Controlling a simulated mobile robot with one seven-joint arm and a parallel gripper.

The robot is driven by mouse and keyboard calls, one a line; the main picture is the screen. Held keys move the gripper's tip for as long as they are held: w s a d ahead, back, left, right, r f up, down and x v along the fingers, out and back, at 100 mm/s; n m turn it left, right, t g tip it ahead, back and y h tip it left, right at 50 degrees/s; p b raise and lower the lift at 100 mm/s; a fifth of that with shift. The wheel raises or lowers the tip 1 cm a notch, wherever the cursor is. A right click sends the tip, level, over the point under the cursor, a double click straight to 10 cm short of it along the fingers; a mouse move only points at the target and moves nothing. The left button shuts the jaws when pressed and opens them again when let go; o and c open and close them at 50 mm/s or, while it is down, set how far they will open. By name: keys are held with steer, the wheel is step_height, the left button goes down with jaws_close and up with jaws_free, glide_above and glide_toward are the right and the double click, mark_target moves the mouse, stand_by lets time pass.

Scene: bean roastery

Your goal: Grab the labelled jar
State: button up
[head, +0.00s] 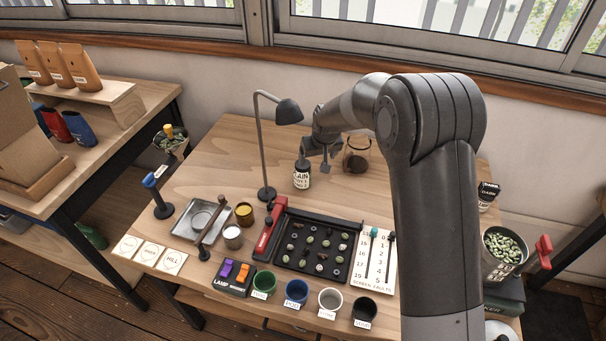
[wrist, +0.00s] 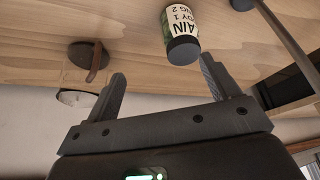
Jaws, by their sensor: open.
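The labelled jar (head: 301,180) stands upright on the wooden table, right of the lamp's base in the head view. It has a pale label with dark print, and my gripper partly covers its top. In the wrist view the jar (wrist: 180,22) shows its label, a green patch and a dark end turned towards me. My gripper (head: 319,153) is at the jar's upper right in the head view. In the wrist view my gripper (wrist: 165,78) is open and empty, with the jar just past the fingertips, nearer the right finger. I cannot tell whether they touch.
A desk lamp (head: 266,150) stands close on the left. A glass beaker (head: 357,155) with dark contents stands close on the right. The table's back left is clear.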

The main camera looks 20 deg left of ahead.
mark_target(305, 167)
steer(key=shift+n, duration=0.3)
steer(key=a+f, duration=0.1)
steer(key=f, duration=0.1)
steer(key=a+f, duration=0.1)
steer(key=f, duration=0.1)
steer(key=a+f, duration=0.2)
steer(key=shift+w+a, duration=0.1)
steer(key=shift+w, duration=0.3)
steer(key=shift+x, duration=2.5)
steer(key=shift+s+a, duration=0.1)
steer(key=c, duration=1.2)
